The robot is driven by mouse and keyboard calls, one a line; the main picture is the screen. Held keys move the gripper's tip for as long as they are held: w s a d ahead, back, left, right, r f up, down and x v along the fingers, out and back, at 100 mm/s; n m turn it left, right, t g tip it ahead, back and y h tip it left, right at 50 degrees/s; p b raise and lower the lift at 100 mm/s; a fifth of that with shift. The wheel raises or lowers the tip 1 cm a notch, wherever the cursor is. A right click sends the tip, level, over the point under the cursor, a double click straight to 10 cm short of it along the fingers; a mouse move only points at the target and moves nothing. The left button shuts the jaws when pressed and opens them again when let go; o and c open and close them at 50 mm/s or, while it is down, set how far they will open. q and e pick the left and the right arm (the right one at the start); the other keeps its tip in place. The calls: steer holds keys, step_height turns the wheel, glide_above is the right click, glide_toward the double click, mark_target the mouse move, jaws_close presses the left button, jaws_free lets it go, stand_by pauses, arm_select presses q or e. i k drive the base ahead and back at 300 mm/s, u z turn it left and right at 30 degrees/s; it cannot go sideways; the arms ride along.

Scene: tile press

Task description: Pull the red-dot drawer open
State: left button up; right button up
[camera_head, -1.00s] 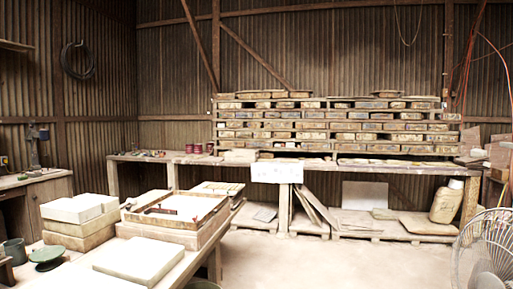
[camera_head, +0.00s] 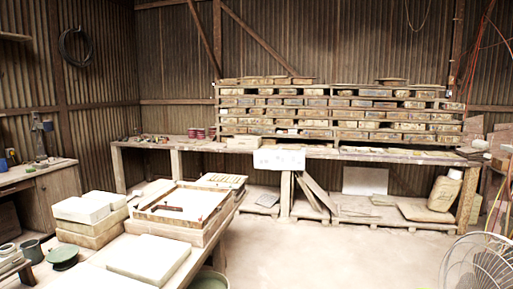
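No drawer with a red dot can be made out in the head view. A wooden cabinet (camera_head: 62,185) stands under the side bench at the left; its front is partly seen and I cannot tell whether it has a drawer. Neither of my grippers is in view.
A long bench (camera_head: 400,155) with stacked boards stands along the back wall. A fan (camera_head: 478,264) is at lower right. The middle floor is clear.

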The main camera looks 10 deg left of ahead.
mark_target(252, 130)
steer(key=i, duration=7.2)
steer(key=u, duration=1.75)
steer(key=i, duration=1.6)
steer(key=z, duration=1.5)
